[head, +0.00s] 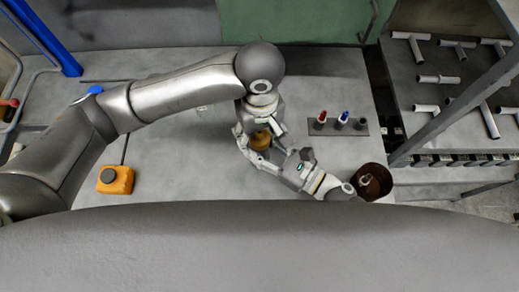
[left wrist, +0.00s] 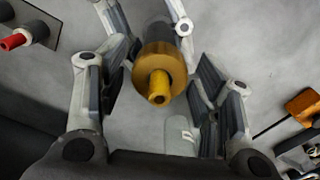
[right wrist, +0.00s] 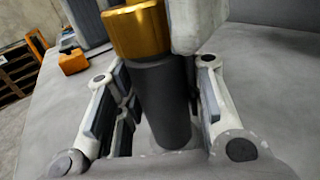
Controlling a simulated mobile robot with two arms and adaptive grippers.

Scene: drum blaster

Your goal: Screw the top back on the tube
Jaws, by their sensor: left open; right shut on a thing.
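The tube is a dark grey cylinder (right wrist: 160,100) standing upright between the fingers of my right gripper (right wrist: 160,98), which is shut on it. The gold top (right wrist: 137,30) sits at the tube's upper end; whether it is threaded on cannot be told. In the left wrist view the gold top (left wrist: 150,62) shows end-on with a yellow nozzle (left wrist: 159,88). My left gripper (left wrist: 160,80) is open, with its fingers on either side of the top and gaps showing. In the head view the gold top (head: 261,139) is partly hidden by both grippers.
A small rack (head: 337,128) with red-tipped and blue-tipped bottles stands right of the grippers. A rusty bucket (head: 374,188) is at the table's right edge. An orange box (head: 116,181) lies at the left. A pipe rack (head: 460,125) stands beyond the table at right.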

